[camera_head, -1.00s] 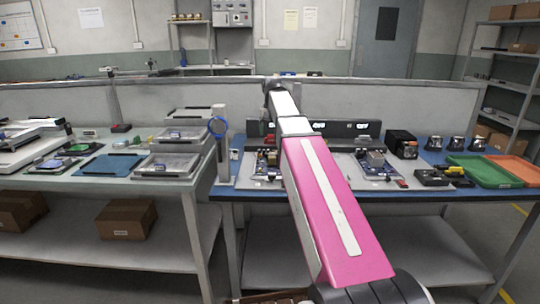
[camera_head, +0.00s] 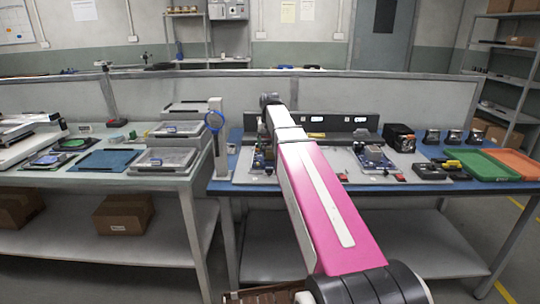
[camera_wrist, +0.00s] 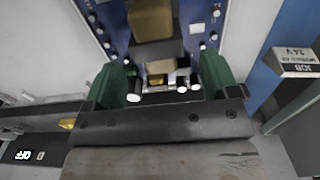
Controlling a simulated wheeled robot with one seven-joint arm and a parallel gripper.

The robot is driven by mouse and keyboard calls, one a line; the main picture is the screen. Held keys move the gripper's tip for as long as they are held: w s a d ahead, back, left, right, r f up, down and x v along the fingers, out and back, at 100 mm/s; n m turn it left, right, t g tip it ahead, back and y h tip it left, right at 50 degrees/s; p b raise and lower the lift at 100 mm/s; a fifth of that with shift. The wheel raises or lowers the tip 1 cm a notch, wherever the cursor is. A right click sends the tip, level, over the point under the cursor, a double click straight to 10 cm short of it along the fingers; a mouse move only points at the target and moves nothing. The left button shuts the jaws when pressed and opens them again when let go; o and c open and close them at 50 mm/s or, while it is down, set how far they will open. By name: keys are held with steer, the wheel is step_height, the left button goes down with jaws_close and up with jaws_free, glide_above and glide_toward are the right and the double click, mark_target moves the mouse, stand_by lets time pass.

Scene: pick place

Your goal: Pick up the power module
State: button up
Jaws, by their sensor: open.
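My gripper (camera_wrist: 165,76) shows in the wrist view as two green fingers, spread apart with no object clearly held between them. They are over a blue circuit board (camera_wrist: 115,22) with a brown-grey block (camera_wrist: 158,52) and small white-topped parts. I cannot tell for sure which part is the power module. In the head view my arm reaches over the left blue board (camera_head: 262,160) on the blue table (camera_head: 300,187), and the arm hides my fingers and part of that board. A second board (camera_head: 374,160) with a grey block lies to the right.
A labelled block (camera_wrist: 296,62) stands to the right in the wrist view. A black cube (camera_head: 399,138), a green tray (camera_head: 478,165) and an orange tray (camera_head: 515,162) are on the right. A dark panel with white labels (camera_head: 345,125) stands behind the boards. A pale bench (camera_head: 60,180) is at left.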

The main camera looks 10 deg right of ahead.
mark_target(270, 146)
step_height(270, 146, down, 2)
steer(key=shift+f, duration=0.1)
steer(key=shift+c, duration=0.3)
jaws_close()
step_height(270, 146, up, 14)
stand_by(1.6)
stand_by(0.4)
